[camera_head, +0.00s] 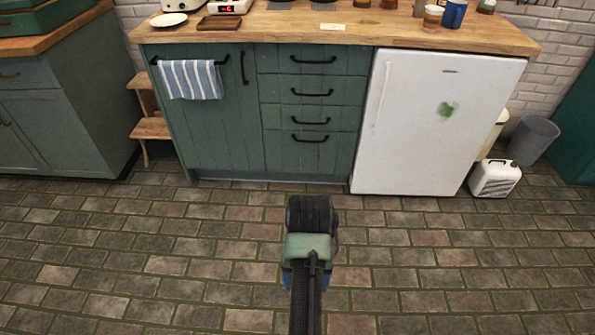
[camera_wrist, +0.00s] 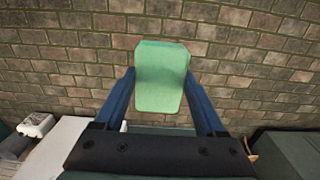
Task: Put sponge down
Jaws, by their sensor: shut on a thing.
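A light green sponge (camera_wrist: 161,85) is held between the two blue fingers of my gripper (camera_wrist: 160,73), in the middle of the wrist view. My gripper is shut on it, with a finger against each side. Only the brick-paved floor shows behind the sponge. In the head view my gripper (camera_head: 304,279) is low in the middle, in front of the drawers and over the floor.
A wooden counter (camera_head: 290,28) spans the back, holding a white plate (camera_head: 168,20), a brown tray (camera_head: 219,22) and cups. Green drawers (camera_head: 311,105) and a white fridge (camera_head: 445,130) with a green smear stand beneath. A white canister (camera_head: 495,178) stands at right. The floor (camera_head: 130,245) is clear.

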